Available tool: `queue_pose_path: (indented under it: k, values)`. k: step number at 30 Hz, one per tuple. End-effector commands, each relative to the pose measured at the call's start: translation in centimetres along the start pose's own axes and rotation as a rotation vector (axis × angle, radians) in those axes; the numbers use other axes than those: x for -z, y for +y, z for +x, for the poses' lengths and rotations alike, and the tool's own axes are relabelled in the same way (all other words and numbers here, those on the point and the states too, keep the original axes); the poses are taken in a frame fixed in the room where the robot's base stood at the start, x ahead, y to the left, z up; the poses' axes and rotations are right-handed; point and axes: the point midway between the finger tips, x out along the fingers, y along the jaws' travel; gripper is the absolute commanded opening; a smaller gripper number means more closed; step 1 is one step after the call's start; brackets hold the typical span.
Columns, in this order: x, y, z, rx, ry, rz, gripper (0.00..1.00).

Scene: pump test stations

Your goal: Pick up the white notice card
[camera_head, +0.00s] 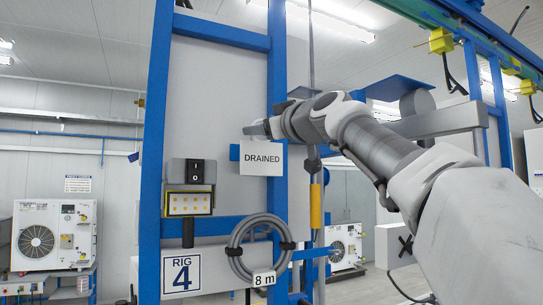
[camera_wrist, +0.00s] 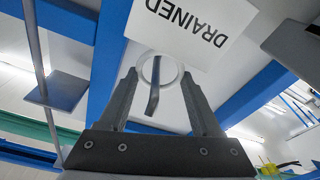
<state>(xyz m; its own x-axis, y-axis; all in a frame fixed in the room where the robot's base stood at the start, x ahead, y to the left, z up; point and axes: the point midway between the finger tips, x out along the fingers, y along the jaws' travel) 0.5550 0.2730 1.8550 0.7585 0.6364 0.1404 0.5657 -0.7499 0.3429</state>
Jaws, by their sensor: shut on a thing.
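The white notice card (camera_head: 261,172) reads "DRAINED" and hangs just below my gripper (camera_head: 258,129), in front of the blue frame and grey panel. In the wrist view the card (camera_wrist: 195,30) is upside down at the top, with a pale ring (camera_wrist: 159,69) at its edge. My gripper (camera_wrist: 160,76) has its two fingers on either side of this ring and is shut on the card there. A dark hook-like strip (camera_wrist: 153,98) passes by the ring between the fingers. I cannot tell whether the ring still rests on it.
A switch box (camera_head: 190,171) and a yellow-framed lamp panel (camera_head: 189,203) sit left of the card. A coiled grey hose (camera_head: 240,240) tagged "8 m" hangs below, beside the "RIG 4" sign (camera_head: 181,273). Blue uprights (camera_head: 153,150) border the panel.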

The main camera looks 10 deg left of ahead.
Motion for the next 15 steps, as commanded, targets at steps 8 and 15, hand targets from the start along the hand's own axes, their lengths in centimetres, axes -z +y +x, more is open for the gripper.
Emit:
queue_pose_path:
  k: [8, 15]
  values:
    - [0.03, 0.01, -0.01, 0.0, 0.0, 0.0, 0.0]
    - [0.11, 0.03, -0.04, -0.001, 0.001, 0.0, 0.0]
